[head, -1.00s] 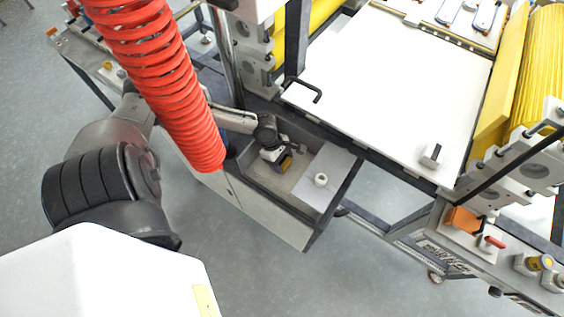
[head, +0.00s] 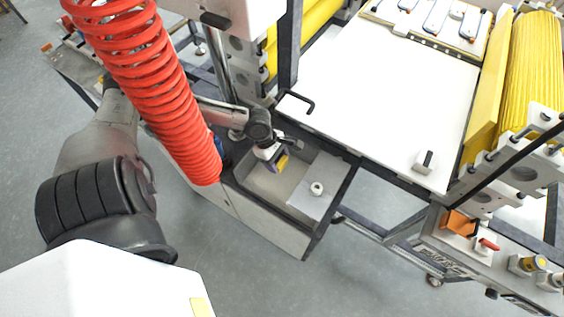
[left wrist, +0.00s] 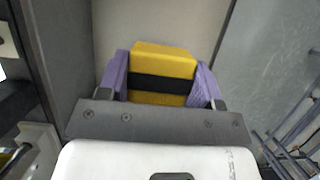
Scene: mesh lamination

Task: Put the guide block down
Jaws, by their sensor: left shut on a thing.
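The guide block (left wrist: 163,64) is yellow with a black band across it. My left gripper (left wrist: 161,82) is shut on it, with a purple finger pad at each side of the block. In the head view the left gripper (head: 274,157) and the small yellow block (head: 283,163) are over the recessed tray (head: 266,186) on top of the grey cabinet. The tray's pale floor shows beyond the block in the left wrist view. I cannot tell whether the block touches the floor. My right gripper is not in view.
A grey plate (head: 322,199) with a round knob (head: 317,188) covers the tray's right part. The machine's white table (head: 400,100) with a black handle lies behind to the right. The tray floor before the block is bare.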

